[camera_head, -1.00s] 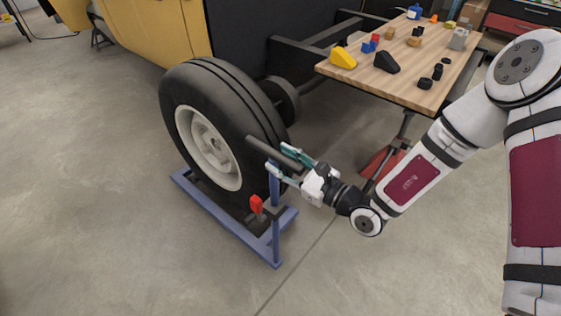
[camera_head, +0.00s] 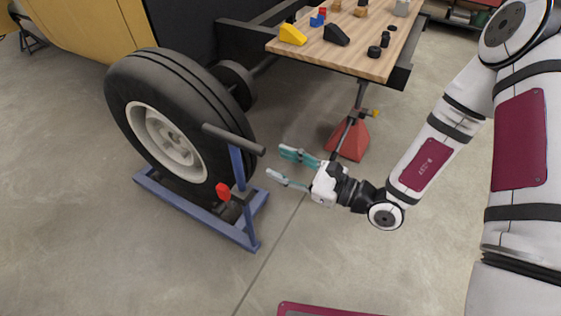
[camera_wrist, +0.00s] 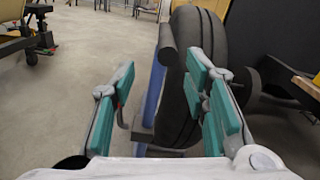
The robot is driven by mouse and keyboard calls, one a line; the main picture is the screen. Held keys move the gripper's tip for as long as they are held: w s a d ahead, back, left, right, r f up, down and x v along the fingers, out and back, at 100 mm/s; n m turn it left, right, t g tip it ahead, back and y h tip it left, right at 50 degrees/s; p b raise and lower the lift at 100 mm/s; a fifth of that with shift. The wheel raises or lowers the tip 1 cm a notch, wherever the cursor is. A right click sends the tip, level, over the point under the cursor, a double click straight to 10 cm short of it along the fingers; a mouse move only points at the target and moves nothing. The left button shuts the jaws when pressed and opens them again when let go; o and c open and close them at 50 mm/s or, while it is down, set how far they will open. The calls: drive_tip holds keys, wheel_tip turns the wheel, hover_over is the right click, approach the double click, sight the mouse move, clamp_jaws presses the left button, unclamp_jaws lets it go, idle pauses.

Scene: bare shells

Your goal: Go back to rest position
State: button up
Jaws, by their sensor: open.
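My gripper (camera_head: 282,164) is open and empty in the head view. It is held in the air to the right of a blue wheel stand (camera_head: 245,228), clear of the stand's dark grey handle bar (camera_head: 232,139). The stand holds a large black tyre (camera_head: 185,75) with a pale rim, upright. In the wrist view my gripper's teal fingers (camera_wrist: 165,108) are spread wide. The handle bar (camera_wrist: 168,46) and the tyre (camera_wrist: 206,45) show beyond and between them, with no contact visible.
A wooden-topped table (camera_head: 362,57) with wedges and small blocks stands at the back right. A red jack stand (camera_head: 349,138) is on the floor below it. A yellow and black vehicle body (camera_head: 105,27) is behind the tyre. Open concrete floor lies in front.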

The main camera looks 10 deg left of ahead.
drive_tip(key=s+d+r+n+g+h, duration=0.3)
drive_tip(key=s+r+n+g+h, duration=0.1)
drive_tip(key=s+r+n+g, duration=0.9)
drive_tip(key=s+d+r+n+t+h, duration=0.35)
drive_tip(key=s+d+h, duration=0.25)
drive_tip(key=d, duration=0.5)
drive_tip(key=s+d+r+n+t+h, duration=0.35)
drive_tip(key=s+d+h, duration=0.3)
drive_tip(key=d, duration=0.45)
wheel_tip(320, 180, up, 20)
drive_tip(key=t+p, duration=0.4)
drive_tip(key=p, duration=1.4)
drive_tip(key=shift+d, duration=0.25)
drive_tip(key=shift+w+f+h, duration=0.1)
drive_tip(key=shift+f+h, duration=0.05)
drive_tip(key=shift+h, duration=0.1)
